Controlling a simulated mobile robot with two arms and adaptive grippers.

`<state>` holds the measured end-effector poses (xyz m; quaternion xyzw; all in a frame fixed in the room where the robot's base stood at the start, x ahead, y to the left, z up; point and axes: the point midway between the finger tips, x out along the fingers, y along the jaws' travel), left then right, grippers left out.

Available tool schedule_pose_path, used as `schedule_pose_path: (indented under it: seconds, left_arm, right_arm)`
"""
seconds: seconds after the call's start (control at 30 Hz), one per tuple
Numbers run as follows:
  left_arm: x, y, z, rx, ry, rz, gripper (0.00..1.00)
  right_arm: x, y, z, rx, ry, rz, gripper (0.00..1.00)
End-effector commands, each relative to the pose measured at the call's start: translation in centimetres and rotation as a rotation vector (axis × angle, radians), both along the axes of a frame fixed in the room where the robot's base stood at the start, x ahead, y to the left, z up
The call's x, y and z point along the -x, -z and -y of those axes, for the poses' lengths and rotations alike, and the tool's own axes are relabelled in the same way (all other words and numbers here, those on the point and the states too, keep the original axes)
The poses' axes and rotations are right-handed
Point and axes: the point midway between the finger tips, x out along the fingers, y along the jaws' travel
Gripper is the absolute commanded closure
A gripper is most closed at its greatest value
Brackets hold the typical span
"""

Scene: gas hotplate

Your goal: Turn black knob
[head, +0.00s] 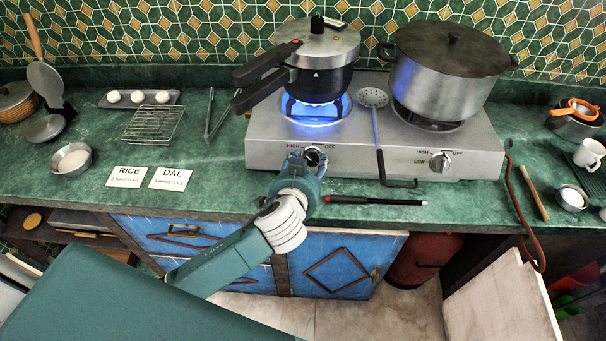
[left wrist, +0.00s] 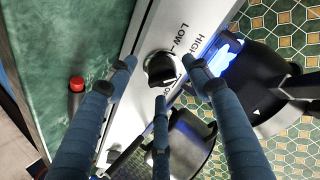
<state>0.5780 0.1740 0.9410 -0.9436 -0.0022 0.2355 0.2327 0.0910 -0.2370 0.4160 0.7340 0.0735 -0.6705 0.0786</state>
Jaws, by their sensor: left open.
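The black knob (head: 315,157) is on the front panel of the silver gas hotplate (head: 375,152), below the left burner. It shows larger in the left wrist view (left wrist: 160,68), beside the LOW and HIGH lettering. My left gripper (head: 303,156) is in front of this knob and partly covers it in the head view. In the left wrist view its fingers (left wrist: 160,78) are spread open around the knob, with nothing held. I cannot tell whether any finger touches the knob. My right gripper is not in view.
A blue flame (head: 316,108) burns under the pressure cooker (head: 320,75). A large pot (head: 449,70) stands on the right burner, above a second knob (head: 440,162). A black and red lighter (head: 375,201) lies on the counter edge.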

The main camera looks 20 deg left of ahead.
Motion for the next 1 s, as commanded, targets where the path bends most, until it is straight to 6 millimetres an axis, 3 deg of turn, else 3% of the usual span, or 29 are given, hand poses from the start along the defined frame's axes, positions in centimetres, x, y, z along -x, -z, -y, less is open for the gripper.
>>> schedule_pose_path:
  seconds: [0.3,0.5,1.0]
  left_arm:
    - [6.2,-2.8,0.7,0.002,-0.001,-0.004,0.5]
    - [8.5,-4.0,1.0,0.001,-0.002,-0.005,0.5]
    - [9.1,-4.3,1.0,-0.001,-0.002,-0.004,0.5]
  right_arm:
    - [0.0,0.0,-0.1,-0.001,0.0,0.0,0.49]
    - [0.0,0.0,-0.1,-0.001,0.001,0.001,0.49]
    - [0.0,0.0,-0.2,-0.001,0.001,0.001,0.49]
